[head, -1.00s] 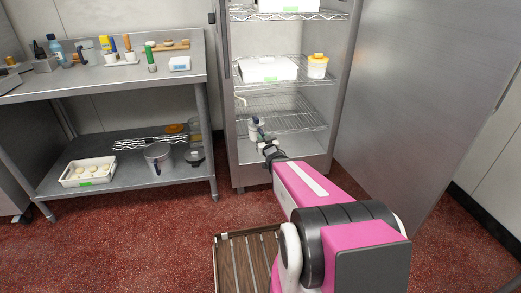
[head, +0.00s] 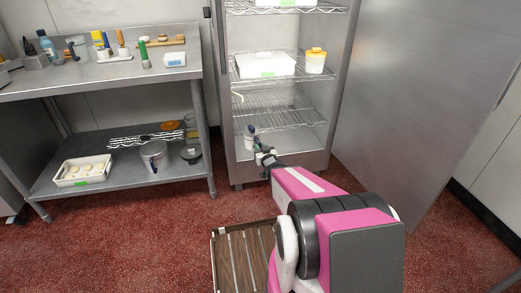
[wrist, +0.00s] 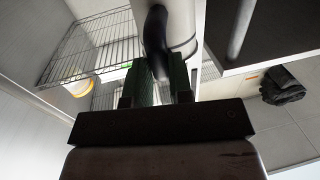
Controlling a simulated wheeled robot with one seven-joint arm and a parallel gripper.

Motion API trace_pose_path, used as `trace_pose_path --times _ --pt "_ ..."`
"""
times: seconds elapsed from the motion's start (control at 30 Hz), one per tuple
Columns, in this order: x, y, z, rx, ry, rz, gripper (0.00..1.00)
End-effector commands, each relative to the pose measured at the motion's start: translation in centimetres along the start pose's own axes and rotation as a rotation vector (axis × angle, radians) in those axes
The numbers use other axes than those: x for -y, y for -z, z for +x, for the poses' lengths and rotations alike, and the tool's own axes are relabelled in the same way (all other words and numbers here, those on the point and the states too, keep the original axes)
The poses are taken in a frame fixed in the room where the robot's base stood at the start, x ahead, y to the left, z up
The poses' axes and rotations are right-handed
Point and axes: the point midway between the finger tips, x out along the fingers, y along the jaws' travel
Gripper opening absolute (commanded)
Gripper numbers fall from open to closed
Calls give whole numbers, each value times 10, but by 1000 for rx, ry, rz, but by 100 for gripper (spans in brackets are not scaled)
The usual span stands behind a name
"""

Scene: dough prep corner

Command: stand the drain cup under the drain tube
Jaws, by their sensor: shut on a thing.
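The drain cup (head: 249,139) is a small pale cup with a dark upper part, low at the left of the open cabinet. In the wrist view the white cup (wrist: 183,22) shows close, with a curved black handle. My gripper (head: 262,156) is shut on that handle; its green fingers (wrist: 160,68) lie on either side of it. The drain tube (head: 238,97) is a thin pale hooked tube at the cabinet's left side, above the cup. I cannot tell whether the cup touches the cabinet floor or is exactly under the tube's end.
The empty wire shelf (head: 280,110) hangs above the cup. A white lidded box (head: 264,66) and an orange-lidded tub (head: 315,62) stand on the shelf above. The cabinet door (head: 415,90) is open at right. A steel table (head: 115,72) stands at left.

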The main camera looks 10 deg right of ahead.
Motion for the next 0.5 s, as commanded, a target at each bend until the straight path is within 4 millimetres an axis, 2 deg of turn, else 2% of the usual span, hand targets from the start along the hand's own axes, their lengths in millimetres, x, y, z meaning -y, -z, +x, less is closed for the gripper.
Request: trace_pose_path --times 0.5 --pt "-7 -1 45 -1 1 0 0"
